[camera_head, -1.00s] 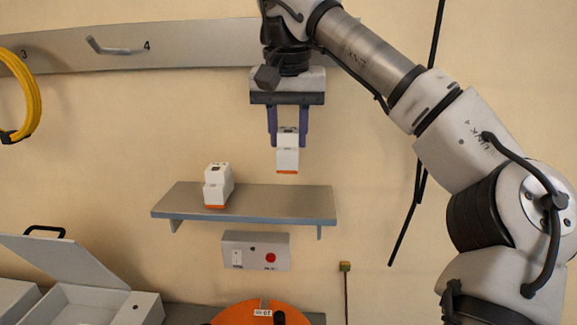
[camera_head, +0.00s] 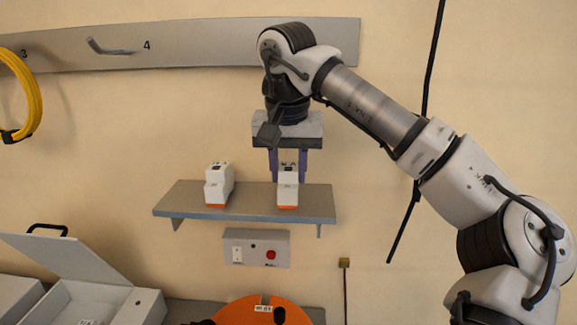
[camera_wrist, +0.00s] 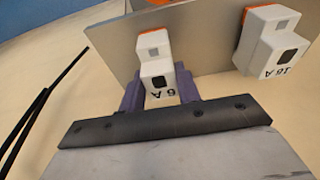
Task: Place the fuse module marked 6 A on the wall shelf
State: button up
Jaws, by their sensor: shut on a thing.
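The fuse module marked 6 A (camera_head: 288,188) is white with an orange base. My gripper (camera_head: 288,172) is shut on it, pointing down over the right part of the wall shelf (camera_head: 255,205). In the wrist view the 6 A module (camera_wrist: 156,65) sits between my purple fingers (camera_wrist: 160,92), its label readable upside down. Its orange base appears at shelf level; I cannot tell whether it touches the shelf (camera_wrist: 195,40). A second white module, marked 16 A (camera_wrist: 272,42), stands upright on the shelf left of it in the head view (camera_head: 218,184).
A grey box with a red button (camera_head: 255,248) is on the wall below the shelf. A hook rail (camera_head: 190,44) runs above. An open bin (camera_head: 95,300) and an orange round object (camera_head: 262,312) are below. The shelf's left end is bare.

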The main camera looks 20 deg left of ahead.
aim_at(288, 184)
jog(key=o, duration=1.1)
jog(key=shift+c, duration=0.2)
jog(key=r, duration=0.2)
jog(key=s+r, duration=0.1)
jog(key=r, duration=0.4)
jog(key=shift+s+d+r+b, duration=0.15)
jog(key=shift+s+r+b, duration=0.1)
jog(key=shift+r+b, duration=0.1)
jog(key=shift+f, duration=0.15)
